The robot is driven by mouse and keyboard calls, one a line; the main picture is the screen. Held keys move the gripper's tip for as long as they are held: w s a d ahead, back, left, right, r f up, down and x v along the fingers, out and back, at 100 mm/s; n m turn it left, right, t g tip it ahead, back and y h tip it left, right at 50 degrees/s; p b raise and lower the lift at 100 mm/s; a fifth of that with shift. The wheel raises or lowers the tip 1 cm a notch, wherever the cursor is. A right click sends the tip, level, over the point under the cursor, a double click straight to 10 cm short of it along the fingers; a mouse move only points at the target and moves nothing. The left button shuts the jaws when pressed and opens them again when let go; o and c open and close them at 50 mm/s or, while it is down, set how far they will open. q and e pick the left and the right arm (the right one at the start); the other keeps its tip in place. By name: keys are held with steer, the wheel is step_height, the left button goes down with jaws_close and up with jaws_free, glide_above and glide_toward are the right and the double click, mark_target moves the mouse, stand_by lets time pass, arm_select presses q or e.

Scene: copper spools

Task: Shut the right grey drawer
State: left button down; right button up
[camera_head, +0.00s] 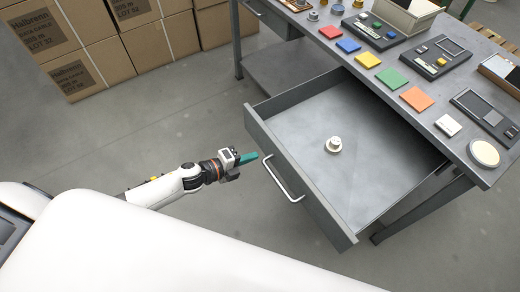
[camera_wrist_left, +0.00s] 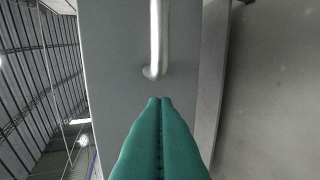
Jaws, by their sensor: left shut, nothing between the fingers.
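The right grey drawer (camera_head: 300,190) is pulled far out from under the grey workbench in the head view. Its front carries a silver bar handle (camera_head: 283,180), which also shows in the left wrist view (camera_wrist_left: 158,40). A small cream spool-like piece (camera_head: 333,145) stands on the drawer floor. My left gripper (camera_head: 249,157) has green fingers, shut and empty, pointing at the drawer front beside the handle's far end. In the left wrist view the fingertips (camera_wrist_left: 160,101) lie just below the handle's end, against the grey drawer front (camera_wrist_left: 112,90); I cannot tell if they touch it. My right gripper is not in view.
The workbench top (camera_head: 465,115) holds coloured squares, several dark devices and a round cream disc (camera_head: 484,153). Another drawer (camera_head: 254,8) further left looks closed. Stacked cardboard boxes (camera_head: 90,50) stand at the back left. The floor before the drawer is clear.

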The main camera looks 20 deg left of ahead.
mark_target(269, 149)
arm_select(q)
steer(key=shift+w+d+p, duration=0.2)
steer(key=shift+w+d, duration=0.4)
steer(key=shift+w, duration=0.2)
steer(key=shift+w+d+p, duration=0.15)
steer(key=shift+w+d, duration=0.4)
steer(key=shift+w, duration=0.2)
steer(key=shift+w+d, duration=0.1)
